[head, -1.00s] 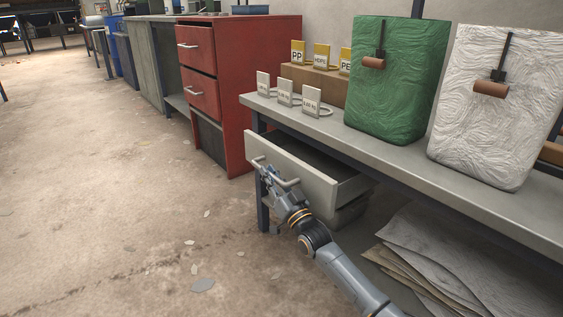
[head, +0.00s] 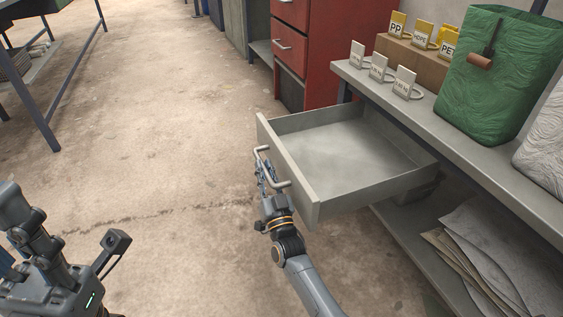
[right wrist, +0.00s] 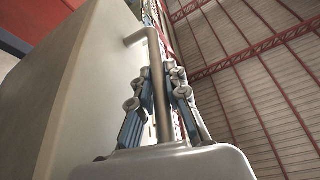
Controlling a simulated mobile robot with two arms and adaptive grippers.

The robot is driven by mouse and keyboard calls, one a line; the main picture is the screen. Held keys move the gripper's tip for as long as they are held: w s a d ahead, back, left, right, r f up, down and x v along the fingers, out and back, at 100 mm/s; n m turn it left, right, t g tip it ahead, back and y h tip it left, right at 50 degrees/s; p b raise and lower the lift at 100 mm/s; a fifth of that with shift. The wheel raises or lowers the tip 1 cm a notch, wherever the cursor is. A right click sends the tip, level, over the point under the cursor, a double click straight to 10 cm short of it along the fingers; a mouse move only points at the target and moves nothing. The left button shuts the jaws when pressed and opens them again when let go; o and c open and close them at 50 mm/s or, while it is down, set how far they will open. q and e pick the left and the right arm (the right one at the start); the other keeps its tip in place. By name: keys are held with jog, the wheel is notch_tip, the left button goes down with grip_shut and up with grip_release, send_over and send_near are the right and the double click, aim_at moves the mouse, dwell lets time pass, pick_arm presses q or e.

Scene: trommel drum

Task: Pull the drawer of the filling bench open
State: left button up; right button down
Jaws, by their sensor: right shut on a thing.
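The grey drawer (head: 348,150) of the filling bench (head: 480,135) stands well out from under the bench top. Its inside looks empty. My right gripper (head: 265,178) is at the drawer's front and is shut on its bar handle (head: 283,183). In the right wrist view the handle (right wrist: 157,85) runs between the blue-padded fingers (right wrist: 158,105), beside the pale drawer front (right wrist: 85,85). My left arm shows at the lower left, with part of my left gripper (head: 30,240); its fingertips are cut off or unclear.
A red drawer cabinet (head: 340,45) stands beyond the bench. A green sack (head: 495,75) and several label stands (head: 380,68) are on the bench top. Flattened sacks (head: 490,245) lie on the lower shelf. A blue-legged table (head: 62,90) is at the upper left; the floor between is clear.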

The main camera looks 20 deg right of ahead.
jog(key=shift+a+f, duration=0.1)
jog(key=shift+a, duration=0.3)
jog(key=c, duration=1.3)
grip_release()
jog(key=shift+c, duration=0.2)
jog(key=v, duration=1.2)
